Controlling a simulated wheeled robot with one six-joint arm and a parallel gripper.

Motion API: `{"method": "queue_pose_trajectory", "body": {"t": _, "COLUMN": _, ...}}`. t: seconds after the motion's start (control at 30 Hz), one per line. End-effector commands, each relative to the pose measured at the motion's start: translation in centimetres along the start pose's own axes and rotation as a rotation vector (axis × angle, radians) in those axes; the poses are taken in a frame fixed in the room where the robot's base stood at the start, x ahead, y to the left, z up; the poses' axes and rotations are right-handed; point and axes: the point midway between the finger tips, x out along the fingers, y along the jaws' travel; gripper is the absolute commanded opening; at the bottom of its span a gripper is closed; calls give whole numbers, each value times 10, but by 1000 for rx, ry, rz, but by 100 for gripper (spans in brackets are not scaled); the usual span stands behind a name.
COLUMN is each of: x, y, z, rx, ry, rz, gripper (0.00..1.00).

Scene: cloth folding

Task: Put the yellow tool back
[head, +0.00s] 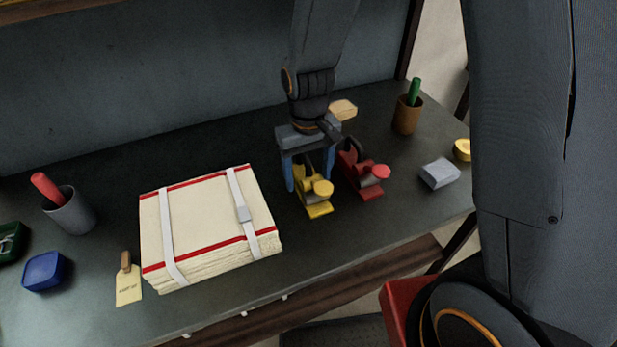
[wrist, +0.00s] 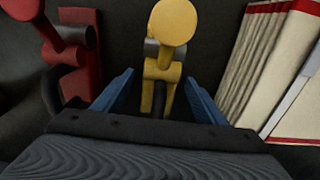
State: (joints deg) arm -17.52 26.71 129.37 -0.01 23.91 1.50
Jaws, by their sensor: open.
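The yellow tool (head: 316,189) stands on the dark table, to the right of the folded cloth stack, with a round knob at its front. My gripper (head: 305,178) is down over it from behind, with one blue finger on each side. In the wrist view the yellow tool (wrist: 167,58) sits between the two open blue fingers (wrist: 160,92), with a gap showing on both sides. A similar red tool (head: 362,178) stands just to its right in the head view; it also shows at the left of the wrist view (wrist: 75,45).
The strapped cloth stack (head: 205,225) lies close to the left. A grey block (head: 439,174), a yellow roll (head: 462,149) and a brown cup (head: 407,117) with a green item are to the right. A grey cup (head: 70,212), blue box (head: 45,271) and tag (head: 128,287) are left.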

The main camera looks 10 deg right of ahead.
Motion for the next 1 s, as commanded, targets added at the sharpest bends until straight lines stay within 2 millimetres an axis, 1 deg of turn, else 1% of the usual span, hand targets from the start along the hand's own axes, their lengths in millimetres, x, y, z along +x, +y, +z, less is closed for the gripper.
{"method": "queue_pose_trajectory", "body": {"t": 0.3, "x": -57, "y": 0, "z": -2, "rx": 0, "ry": 6, "rz": 0, "gripper": 65}}
{"method": "queue_pose_trajectory", "body": {"t": 0.4, "x": -74, "y": 0, "z": -1, "rx": 0, "ry": 4, "rz": 0, "gripper": 65}}
{"method": "queue_pose_trajectory", "body": {"t": 0.53, "x": -92, "y": 0, "z": -1, "rx": 0, "ry": 4, "rz": 0, "gripper": 65}}
{"method": "queue_pose_trajectory", "body": {"t": 0.7, "x": -105, "y": 0, "z": 0, "rx": 0, "ry": 1, "rz": 0, "gripper": 65}}
{"method": "queue_pose_trajectory", "body": {"t": 1.0, "x": -108, "y": 0, "z": 0, "rx": 0, "ry": 0, "rz": 0, "gripper": 65}}
